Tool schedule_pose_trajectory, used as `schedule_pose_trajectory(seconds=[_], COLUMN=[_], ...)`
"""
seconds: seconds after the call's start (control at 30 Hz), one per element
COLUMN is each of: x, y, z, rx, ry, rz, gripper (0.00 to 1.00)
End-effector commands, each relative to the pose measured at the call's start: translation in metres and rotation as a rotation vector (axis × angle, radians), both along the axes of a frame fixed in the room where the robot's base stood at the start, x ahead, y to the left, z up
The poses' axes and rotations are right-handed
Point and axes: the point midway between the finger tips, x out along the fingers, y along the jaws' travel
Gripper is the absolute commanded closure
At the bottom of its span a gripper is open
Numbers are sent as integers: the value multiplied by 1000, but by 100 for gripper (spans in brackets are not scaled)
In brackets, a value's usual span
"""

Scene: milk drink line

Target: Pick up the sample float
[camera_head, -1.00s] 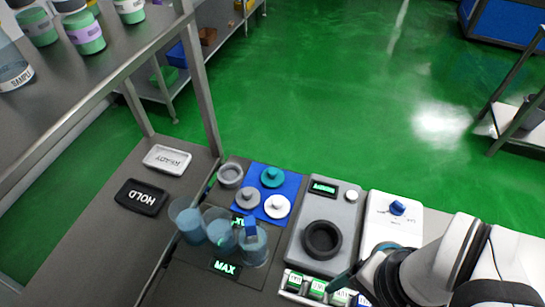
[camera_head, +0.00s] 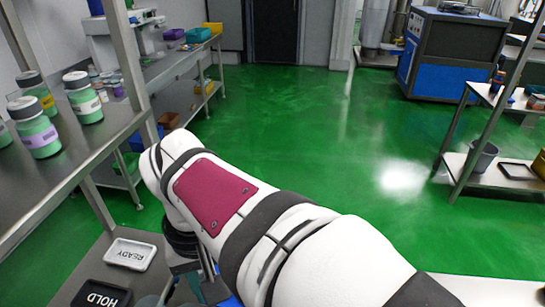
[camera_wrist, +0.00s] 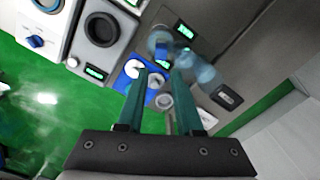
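My gripper (camera_wrist: 164,75) is open, its two teal fingers apart with nothing clearly held between them. In the wrist view it hangs above the bench, pointing toward the blue mat and the clear cups. A small blue piece (camera_wrist: 161,52) shows at the nearest cup, beyond the fingertips; it may be the sample float, but blur keeps me from being sure. More clear bluish cups (camera_wrist: 204,76) stand beside it. The blue mat (camera_wrist: 121,82) carries knobbed discs, including a white one (camera_wrist: 134,70). In the head view my arm hides the gripper and most of this area.
The READY tray (camera_head: 131,254) and the HOLD tray (camera_head: 101,296) lie on the bench at lower left. A shelf with jars (camera_head: 83,100) stands above at left. A device with a black ring (camera_wrist: 102,29) and a white device with a blue knob (camera_wrist: 36,41) stand beyond the mat.

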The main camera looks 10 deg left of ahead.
Motion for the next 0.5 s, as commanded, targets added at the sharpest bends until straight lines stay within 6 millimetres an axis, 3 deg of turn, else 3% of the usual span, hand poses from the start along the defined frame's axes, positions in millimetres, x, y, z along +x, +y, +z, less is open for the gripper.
schedule_pose_trajectory(seconds=[0.3, 0.5], x=[-2, -1], y=[3, 2], z=[-81, -109], rx=[-5, -2], ry=[3, 0], rz=[11, 11], gripper=[65, 65])
